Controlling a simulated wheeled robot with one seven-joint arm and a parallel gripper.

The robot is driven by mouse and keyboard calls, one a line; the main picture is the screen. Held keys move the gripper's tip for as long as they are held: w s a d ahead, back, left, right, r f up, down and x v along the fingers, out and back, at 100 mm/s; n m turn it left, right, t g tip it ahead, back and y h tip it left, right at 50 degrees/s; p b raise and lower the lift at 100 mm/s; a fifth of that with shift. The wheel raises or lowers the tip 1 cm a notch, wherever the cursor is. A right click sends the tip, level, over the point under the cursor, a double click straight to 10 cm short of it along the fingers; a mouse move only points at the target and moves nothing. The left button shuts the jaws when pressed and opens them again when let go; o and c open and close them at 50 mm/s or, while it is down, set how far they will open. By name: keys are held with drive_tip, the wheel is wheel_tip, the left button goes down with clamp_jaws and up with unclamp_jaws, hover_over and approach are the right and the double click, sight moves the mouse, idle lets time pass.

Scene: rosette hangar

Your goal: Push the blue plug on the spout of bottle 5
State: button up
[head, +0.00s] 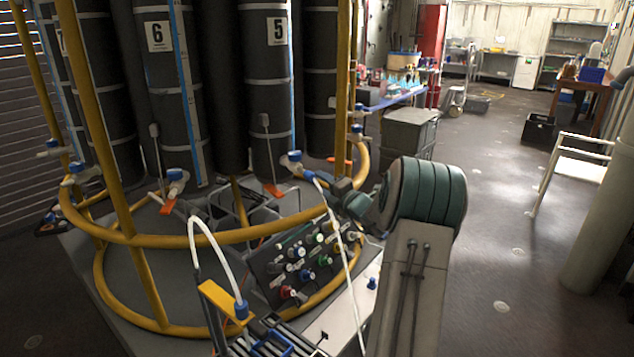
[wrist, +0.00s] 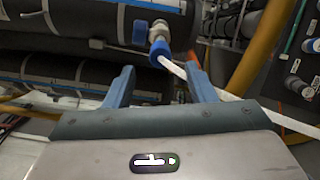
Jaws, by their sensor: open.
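Bottle 5 (head: 275,95) is a tall dark cylinder with a white number label, standing in the yellow-railed rosette. Its pale metal spout (head: 291,162) sticks out low at its right side and also shows in the wrist view (wrist: 157,31). A blue plug (wrist: 160,51) with a white hose (wrist: 178,71) leaving it is at the spout's mouth; I cannot tell how deep it sits. My gripper (wrist: 160,68) is open, its two blue-grey fingers apart and pointing toward the spout. The plug is just beyond the fingertips, roughly between them. In the head view my gripper (head: 326,184) is partly hidden by my arm.
Bottle 6 (head: 160,90) with its own spout (head: 176,183) stands to the left. The yellow ring rail (head: 265,235) runs close below the spouts. A valve panel (head: 305,258) and another white hose (head: 212,240) are below. Open floor (head: 500,220) lies to the right.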

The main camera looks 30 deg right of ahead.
drive_tip(key=s, duration=0.8)
drive_tip(key=shift+d, duration=0.25)
drive_tip(key=s+a+r+n+g+y+p, duration=0.1)
drive_tip(key=s+a+n+g+y, duration=0.15)
drive_tip(key=a+n, duration=0.6)
drive_tip(key=s+a+n+g+y, duration=0.2)
drive_tip(key=a+n+g, duration=0.3)
drive_tip(key=a, duration=0.6)
drive_tip(key=s+a+r+n+g+y+p, duration=0.1)
drive_tip(key=s+a+n+g+y, duration=0.15)
drive_tip(key=a+n, duration=0.65)
drive_tip(key=s+a+f+n+g+h, duration=0.15)
drive_tip(key=s+a+n+g, duration=0.25)
drive_tip(key=s+a+n, duration=0.45)
drive_tip(key=s+d+n+g+h+p, duration=0.1)
drive_tip(key=s+n+h, duration=0.5)
drive_tip(key=s+n, duration=0.6)
drive_tip(key=d+n+p, duration=0.1)
drive_tip(key=d+n, duration=0.1)
drive_tip(key=n, duration=0.5)
drive_tip(key=shift+s+r+h, duration=0.25)
drive_tip(key=shift+h, duration=0.1)
